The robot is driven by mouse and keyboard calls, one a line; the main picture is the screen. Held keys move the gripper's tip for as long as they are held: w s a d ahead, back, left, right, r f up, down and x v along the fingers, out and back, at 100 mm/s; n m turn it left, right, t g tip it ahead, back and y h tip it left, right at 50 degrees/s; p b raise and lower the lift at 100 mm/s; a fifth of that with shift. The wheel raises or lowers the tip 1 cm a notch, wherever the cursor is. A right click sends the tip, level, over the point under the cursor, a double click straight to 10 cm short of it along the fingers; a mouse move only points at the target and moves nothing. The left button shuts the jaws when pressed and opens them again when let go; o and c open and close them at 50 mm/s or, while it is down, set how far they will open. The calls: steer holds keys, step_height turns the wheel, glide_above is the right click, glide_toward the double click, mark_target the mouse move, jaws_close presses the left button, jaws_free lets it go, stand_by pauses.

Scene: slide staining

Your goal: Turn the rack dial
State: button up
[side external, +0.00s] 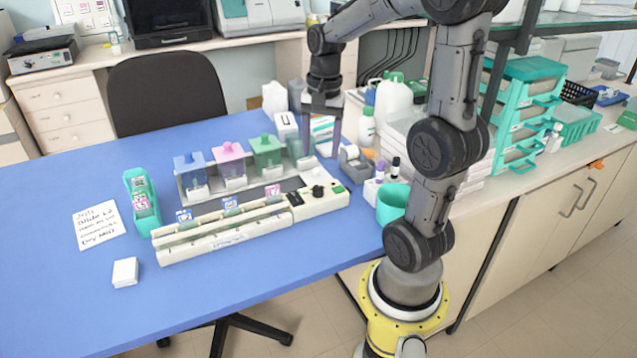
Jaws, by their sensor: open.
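The long cream staining rack (210,244) lies on the blue table. A small black dial (318,191) sits on the control panel at its right end, next to a dark panel part and a green mark. My gripper (320,150) is open and points down. In the picture it is above and behind the dial, apart from it, with nothing visible between the fingers. Behind the rack stand a blue jar (190,170), a pink jar (229,160) and a green jar (267,152). A greyish jar near the left finger is partly hidden.
A teal slide holder (141,203), a handwritten note (100,226) and a white block (125,272) are on the left. A tape dispenser (355,163), small bottles and a teal cup (392,204) crowd the right.

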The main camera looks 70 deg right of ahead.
mark_target(318, 188)
steer(key=f, duration=1)
steer(key=shift+w, duration=0.25)
jaws_close()
